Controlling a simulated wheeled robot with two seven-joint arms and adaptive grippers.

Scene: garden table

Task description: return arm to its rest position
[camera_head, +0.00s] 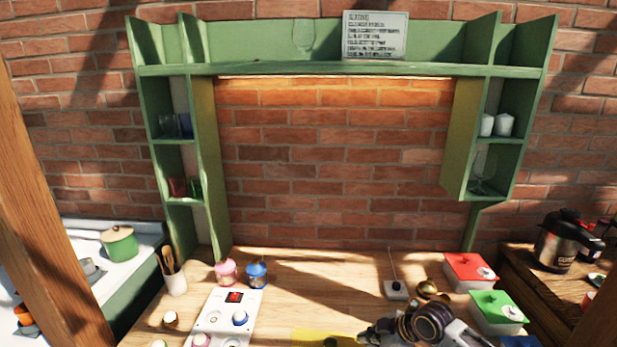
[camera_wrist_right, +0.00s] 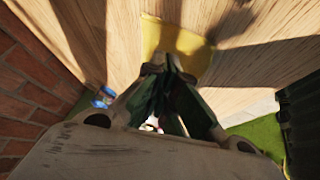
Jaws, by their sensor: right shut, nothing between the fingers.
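My right gripper (camera_head: 366,337) is at the bottom edge of the head view, low over the wooden table (camera_head: 310,270), with its dark wrist and pale arm to its right. In the right wrist view its two fingers (camera_wrist_right: 166,62) come together and hold nothing. The yellow mat (camera_wrist_right: 185,40) lies beyond the fingertips and also shows at the bottom of the head view (camera_head: 318,336). My left arm is in neither view.
A red-lidded box (camera_head: 468,268) and green-lidded box (camera_head: 498,308) stand right of the arm. A white panel (camera_head: 215,320), pink jar (camera_head: 227,270) and blue jar (camera_head: 257,274) are left. A green shelf (camera_head: 300,69) spans the back. The table's middle is mostly clear.

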